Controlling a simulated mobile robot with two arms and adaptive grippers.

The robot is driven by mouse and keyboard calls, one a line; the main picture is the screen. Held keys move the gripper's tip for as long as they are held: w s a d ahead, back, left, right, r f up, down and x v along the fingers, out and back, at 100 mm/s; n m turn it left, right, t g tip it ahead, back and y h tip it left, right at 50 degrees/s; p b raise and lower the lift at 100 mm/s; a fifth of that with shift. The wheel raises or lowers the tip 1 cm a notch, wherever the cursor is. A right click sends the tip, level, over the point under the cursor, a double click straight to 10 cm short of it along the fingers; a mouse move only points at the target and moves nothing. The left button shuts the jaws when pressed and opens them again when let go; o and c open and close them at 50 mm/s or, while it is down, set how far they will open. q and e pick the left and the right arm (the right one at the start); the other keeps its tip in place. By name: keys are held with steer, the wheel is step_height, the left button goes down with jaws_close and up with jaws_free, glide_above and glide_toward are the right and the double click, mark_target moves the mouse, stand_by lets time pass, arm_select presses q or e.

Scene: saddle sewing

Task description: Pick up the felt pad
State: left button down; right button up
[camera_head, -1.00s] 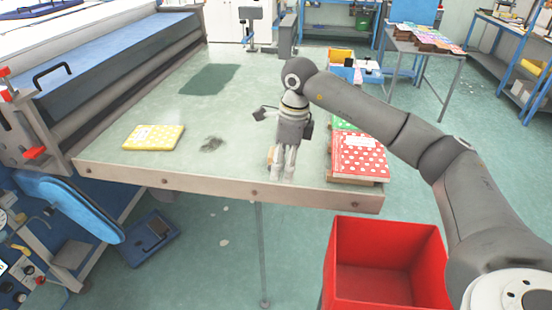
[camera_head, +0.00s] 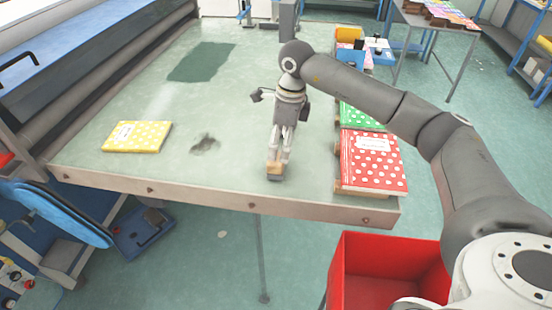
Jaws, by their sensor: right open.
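A small orange-brown block (camera_head: 274,168), which looks like the felt pad, lies near the front edge of the grey-green table (camera_head: 170,175). My right gripper (camera_head: 280,155) points down at it, its jaws open, with the fingertips at the block's upper part. The fingers partly hide the block, and I cannot tell whether they touch it. My left gripper is not in view.
A red dotted book (camera_head: 373,162) and a green one (camera_head: 358,116) lie close to the right of the gripper. A yellow dotted book (camera_head: 137,137) lies at left. A red bin (camera_head: 390,257) stands below the front edge. The table's middle is mostly clear.

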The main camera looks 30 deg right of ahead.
mark_target(276, 163)
steer(key=shift+s+a+f+p, duration=0.15)
steer(key=shift+a+f, duration=0.05)
steer(key=shift+f, duration=0.45)
steer(key=shift+s+a+f+p, duration=0.15)
steer(key=shift+a+f, duration=0.05)
steer(key=shift+f, duration=0.4)
steer(key=shift+w+f, duration=0.15)
steer(key=shift+f, duration=0.2)
steer(key=f+p, duration=0.1)
steer(key=f, duration=0.1)
steer(key=f+p, duration=0.1)
steer(key=shift+w+a+f+p, duration=0.2)
steer(key=shift+w+a+p, duration=0.05)
steer(key=shift+p, duration=0.05)
steer(key=shift+a+f, duration=0.15)
steer(key=shift+f, duration=0.45)
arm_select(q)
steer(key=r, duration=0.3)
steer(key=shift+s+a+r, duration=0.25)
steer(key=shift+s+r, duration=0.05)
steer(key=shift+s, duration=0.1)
arm_select(e)
steer(key=shift+f, duration=0.1)
steer(key=shift+c, duration=0.7)
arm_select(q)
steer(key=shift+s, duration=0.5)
arm_select(e)
steer(key=c, duration=1)
